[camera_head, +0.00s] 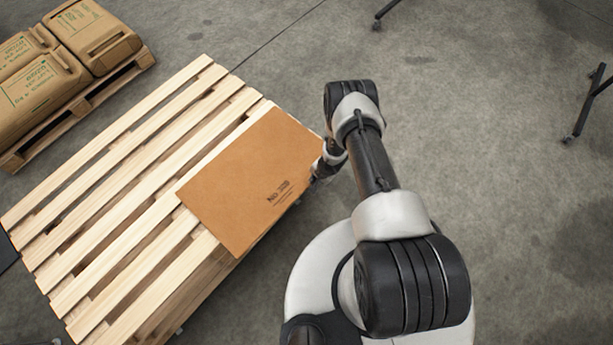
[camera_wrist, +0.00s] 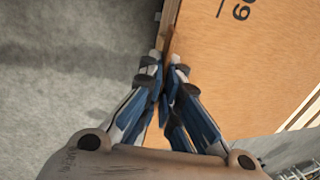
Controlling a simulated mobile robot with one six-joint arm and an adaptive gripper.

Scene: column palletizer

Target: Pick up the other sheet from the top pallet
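A flat brown cardboard sheet (camera_head: 245,175) with black print lies on the top of the wooden pallet stack (camera_head: 95,200), along its right side. Its right edge reaches past the slats. My gripper (camera_head: 318,168) is at that right edge, partly hidden by my arm. In the wrist view, the sheet (camera_wrist: 250,65) fills the right side. My gripper's fingers (camera_wrist: 165,64) are close together, one on each side of the sheet's edge, and look shut on it. The exact contact at the tips is hard to see.
Brown printed sacks (camera_head: 45,80) sit on another pallet (camera_head: 115,85) at the upper left. Dark stand legs with casters (camera_head: 585,110) are at the right and top. The grey concrete floor (camera_head: 480,100) right of the stack is otherwise clear.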

